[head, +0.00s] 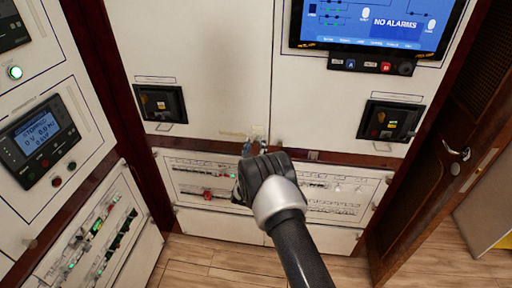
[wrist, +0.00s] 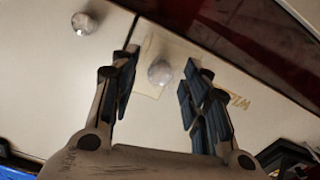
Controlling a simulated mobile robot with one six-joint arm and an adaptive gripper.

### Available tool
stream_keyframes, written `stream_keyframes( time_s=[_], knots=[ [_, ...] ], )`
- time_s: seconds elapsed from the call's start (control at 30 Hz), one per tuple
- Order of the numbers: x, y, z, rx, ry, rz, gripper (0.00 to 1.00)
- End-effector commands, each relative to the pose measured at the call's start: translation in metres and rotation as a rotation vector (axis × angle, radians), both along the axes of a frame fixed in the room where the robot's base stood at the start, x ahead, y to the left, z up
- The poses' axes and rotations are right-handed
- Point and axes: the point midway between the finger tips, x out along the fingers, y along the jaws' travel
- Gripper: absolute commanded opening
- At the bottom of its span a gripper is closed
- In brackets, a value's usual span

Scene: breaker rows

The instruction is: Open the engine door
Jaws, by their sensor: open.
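My gripper (head: 256,148) is open in front of the white cabinet doors, near the seam where the left door (head: 215,80) and right door (head: 340,90) meet. In the wrist view my gripper (wrist: 158,75) has a finger on each side of a round silvery knob (wrist: 160,72). The knob sits on a pale label patch; I cannot tell whether the fingers touch it. A second round knob (wrist: 85,22) lies outside the fingers, across the seam. A tan label beside the knob is partly readable. No door is clearly marked as the engine door. The cabinet doors look shut.
A lit screen (head: 382,22) reads "NO ALARMS". Breaker rows (head: 335,190) lie low behind my arm. A control panel (head: 42,140) stands at left. A brown wooden door (head: 440,150) with a metal handle (head: 457,152) is at right. Wooden floor (head: 200,258) shows below.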

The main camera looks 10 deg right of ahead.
Motion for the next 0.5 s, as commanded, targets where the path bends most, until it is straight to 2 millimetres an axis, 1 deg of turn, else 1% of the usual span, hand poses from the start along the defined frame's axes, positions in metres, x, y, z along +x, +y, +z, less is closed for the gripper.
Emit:
stream_keyframes(
  time_s=[0.13, 0.43, 0.5],
  knots=[
    [0.0087, -0.0029, -0.0004, -0.001, 0.0, 0.0, 0.43],
    [0.0103, -0.0032, 0.0003, -0.001, 0.001, 0.001, 0.43],
    [0.0102, -0.0031, 0.0004, -0.001, 0.001, 0.001, 0.38]
  ],
)
